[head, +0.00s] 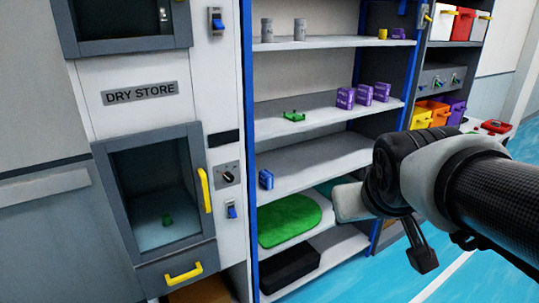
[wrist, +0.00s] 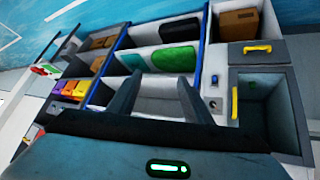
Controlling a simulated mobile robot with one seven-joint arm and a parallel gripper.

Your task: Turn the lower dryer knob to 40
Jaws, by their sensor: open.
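The lower dryer knob (head: 228,177) is a small black knob on a grey plate, right of the lower compartment (head: 165,205) of the DRY STORE cabinet. Its pointer and scale marks are too small to read. In the wrist view, a small dark spot on the cabinet panel looks like this knob (wrist: 213,104), just right of the right finger. My gripper (wrist: 160,78) is open and empty, with its fingers spread apart. In the head view it is right of the cabinet, in front of the shelves and well apart from the knob.
A yellow handle (head: 205,190) is left of the knob, and a blue switch (head: 232,211) is below it. The lower compartment's door is shut, with a small green thing (head: 167,220) inside. Shelves (head: 325,165) with boxes and a green mat (head: 290,217) stand to the right.

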